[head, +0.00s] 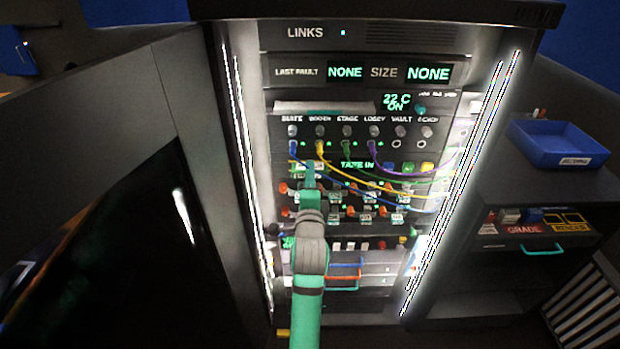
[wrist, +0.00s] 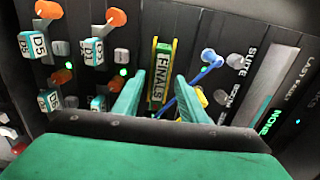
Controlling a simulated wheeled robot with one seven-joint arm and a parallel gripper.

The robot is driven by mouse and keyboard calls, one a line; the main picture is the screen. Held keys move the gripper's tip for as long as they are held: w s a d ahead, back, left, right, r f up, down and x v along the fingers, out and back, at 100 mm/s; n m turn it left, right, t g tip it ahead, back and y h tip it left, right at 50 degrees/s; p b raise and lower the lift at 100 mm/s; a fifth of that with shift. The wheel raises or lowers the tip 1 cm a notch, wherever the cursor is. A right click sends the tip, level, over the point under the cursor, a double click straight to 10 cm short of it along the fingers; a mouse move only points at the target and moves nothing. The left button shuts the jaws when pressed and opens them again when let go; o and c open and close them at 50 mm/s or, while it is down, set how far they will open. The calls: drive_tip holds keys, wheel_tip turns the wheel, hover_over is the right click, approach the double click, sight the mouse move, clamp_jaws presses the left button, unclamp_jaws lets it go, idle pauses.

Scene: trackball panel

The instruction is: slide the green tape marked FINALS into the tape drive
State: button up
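The FINALS tape (wrist: 161,72) shows in the wrist view, end on, with green and yellow edges and a pale label. It sits at the rack face, apparently in a slot; how deep is hidden. My gripper (wrist: 158,90) has its two green fingers spread on either side of the tape, with narrow gaps showing. In the head view my gripper (head: 308,168) is at the rack below the blue SUITE cable, left of the tape drive's lit display (head: 357,164), which reads TAPE IN. My gripper mostly hides the tape there.
Blue, yellow and purple cables (head: 420,170) hang across the rack to the right of my gripper. Orange knobs and labelled tags (wrist: 92,50) stand beside the tape. A blue tray (head: 560,140) sits on the right-hand cabinet, above a shelf with GRADE and other coloured items (head: 525,229).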

drive_tip(key=shift+s, duration=0.1)
drive_tip(key=s, duration=1)
drive_tip(key=shift+s, duration=0.3)
drive_tip(key=s+d+f+n+g, duration=0.15)
drive_tip(key=s+f+n, duration=0.75)
drive_tip(key=s+f, duration=0.95)
drive_tip(key=s+a+f+n+g, duration=0.1)
drive_tip(key=s+n, duration=0.8)
drive_tip(key=s, duration=1.6)
drive_tip(key=shift+s+a+f, duration=0.3)
drive_tip(key=shift+s+f, duration=0.1)
drive_tip(key=shift+c, duration=0.3)
